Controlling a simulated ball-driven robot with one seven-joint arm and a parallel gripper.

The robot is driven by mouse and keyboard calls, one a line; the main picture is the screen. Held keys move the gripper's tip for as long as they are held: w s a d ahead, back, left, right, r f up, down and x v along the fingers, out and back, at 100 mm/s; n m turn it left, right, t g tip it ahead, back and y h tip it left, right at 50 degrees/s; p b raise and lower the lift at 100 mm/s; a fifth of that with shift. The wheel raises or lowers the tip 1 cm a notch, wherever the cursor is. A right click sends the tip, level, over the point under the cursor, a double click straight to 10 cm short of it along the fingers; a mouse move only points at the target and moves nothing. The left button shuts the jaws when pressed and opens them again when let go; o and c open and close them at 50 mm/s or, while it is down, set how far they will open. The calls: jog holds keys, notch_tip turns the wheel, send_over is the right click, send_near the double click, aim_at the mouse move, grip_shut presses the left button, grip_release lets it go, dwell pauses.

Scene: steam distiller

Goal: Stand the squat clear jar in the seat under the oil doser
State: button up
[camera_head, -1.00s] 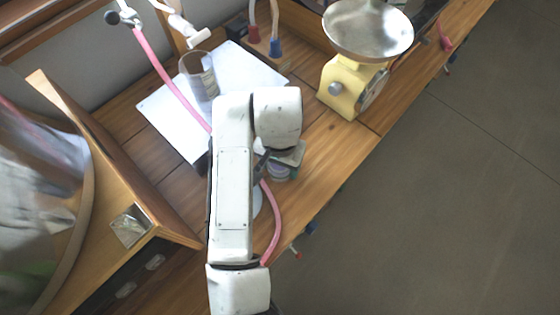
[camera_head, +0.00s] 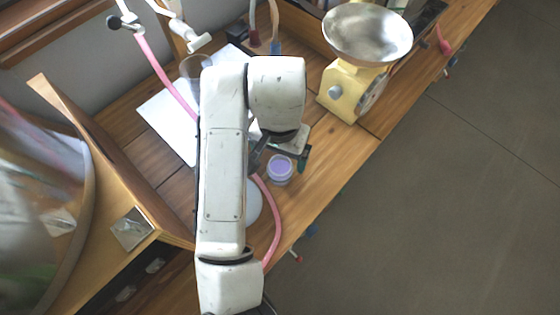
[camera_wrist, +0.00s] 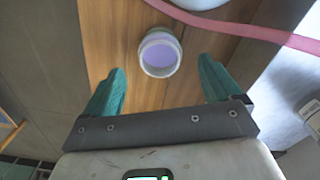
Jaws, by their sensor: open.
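The squat clear jar (camera_head: 281,168), with a pale purple inside, stands upright on the wooden bench near its front edge. In the wrist view the jar (camera_wrist: 160,53) sits ahead of and between my teal fingers. My gripper (camera_wrist: 160,66) is open and empty, with bare wood on both sides of the jar. In the head view my gripper (camera_head: 284,152) is just behind the jar, partly hidden by my arm. A white nozzle-like fitting (camera_head: 198,42) hangs at the upper left; I cannot tell whether it is the oil doser. I cannot make out the seat.
A pink hose (camera_head: 275,225) curves close beside the jar; it also crosses the wrist view (camera_wrist: 235,27). A clear cylinder (camera_head: 194,67) stands on a white board (camera_head: 166,118). A yellow scale (camera_head: 345,88) stands right, behind the jar. Bench wood (camera_head: 335,150) between them is clear.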

notch_tip(320, 180, up, 5)
jog(key=shift+r+p, duration=0.2)
jog(key=shift+p, duration=0.5)
jog(key=w+d+f+t+h, duration=0.1)
jog(key=w+d, duration=0.1)
jog(key=d, duration=1)
jog(key=w+d+f+t+h, duration=0.2)
jog(key=d, duration=1)
jog(key=s+d+f+n, duration=0.1)
jog(key=s+d+f, duration=0.4)
jog(key=s+d, duration=0.3)
jog(key=s+a+f+n+g+y, duration=0.1)
jog(key=s+f, duration=0.3)
jog(key=s, duration=0.4)
jog(key=s+a+f+g+y, duration=0.1)
jog(key=s+f, duration=0.2)
jog(key=s, duration=0.5)
jog(key=shift+s+f+n+y, duration=0.2)
jog(key=shift+f+n+y, duration=0.2)
